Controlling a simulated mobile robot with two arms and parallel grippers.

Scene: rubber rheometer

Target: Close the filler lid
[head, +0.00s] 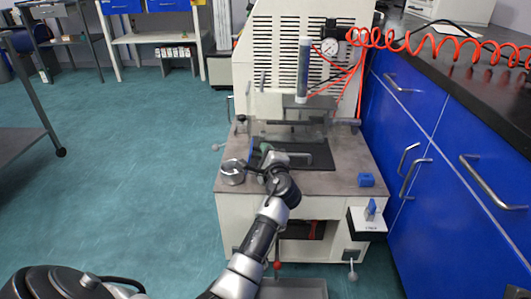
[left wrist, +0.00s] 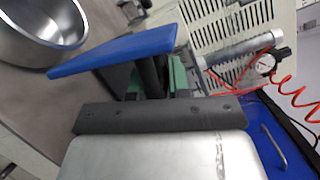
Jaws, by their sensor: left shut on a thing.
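My left gripper (head: 268,158) is over the left part of the machine's worktop, beside the steel bowl (head: 232,172). In the left wrist view, a flat blue piece (left wrist: 118,54) lies across the dark and green parts at the jaws. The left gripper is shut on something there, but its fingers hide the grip. The blue piece shows only as a narrow edge in the head view (head: 253,150). I cannot tell for sure which part is the filler lid. My right gripper is not in view.
The white machine (head: 297,70) stands behind the worktop, with a clear guard and a dark plate (head: 322,155). A small blue block (head: 366,180) sits at the worktop's right. A coiled red hose (head: 440,42) hangs over blue cabinets (head: 420,130).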

